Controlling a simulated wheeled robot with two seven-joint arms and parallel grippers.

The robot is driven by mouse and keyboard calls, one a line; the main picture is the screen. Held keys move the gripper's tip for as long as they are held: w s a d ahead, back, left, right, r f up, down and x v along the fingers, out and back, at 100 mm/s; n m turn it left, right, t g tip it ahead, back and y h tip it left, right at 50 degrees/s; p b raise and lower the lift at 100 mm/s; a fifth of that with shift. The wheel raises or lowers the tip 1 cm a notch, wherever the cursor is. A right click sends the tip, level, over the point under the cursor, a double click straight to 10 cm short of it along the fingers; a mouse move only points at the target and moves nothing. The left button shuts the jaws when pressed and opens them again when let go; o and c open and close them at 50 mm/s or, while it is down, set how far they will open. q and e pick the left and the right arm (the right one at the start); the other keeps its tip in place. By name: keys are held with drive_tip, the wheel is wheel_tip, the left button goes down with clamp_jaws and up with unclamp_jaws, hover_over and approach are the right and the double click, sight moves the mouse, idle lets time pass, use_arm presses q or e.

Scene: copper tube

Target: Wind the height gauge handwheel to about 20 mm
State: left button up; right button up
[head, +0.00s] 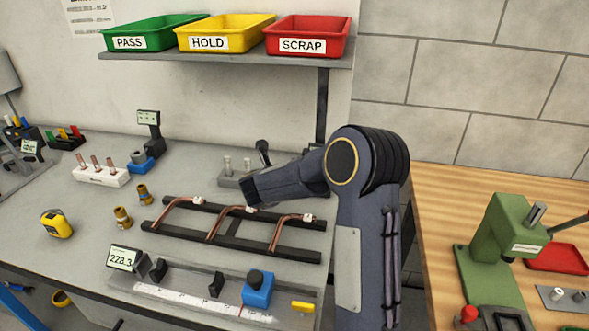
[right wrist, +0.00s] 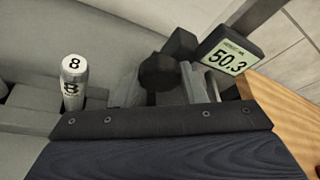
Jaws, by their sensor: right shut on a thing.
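The height gauge display (right wrist: 223,57) shows in the right wrist view and reads 50.3, tilted at the upper right. A round dark handwheel knob (right wrist: 158,71) sits in the middle of that view. My right gripper (right wrist: 160,84) is shut on it, with one grey finger on each side. In the head view my right arm reaches in from the right toward the back of the bench. It hides most of the gauge, and the gripper tips cannot be made out there. My left gripper is in neither view.
A steel pin marked 8 (right wrist: 74,74) stands left of my right gripper. A tube rack (head: 180,233) with bent copper tubes lies in front of my arm. Another small display (head: 148,118) stands left. A shelf (head: 225,60) with three bins hangs above.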

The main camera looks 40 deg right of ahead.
idle(0.3)
drive_tip(key=o, duration=1)
drive_tip(key=shift+c, duration=0.2)
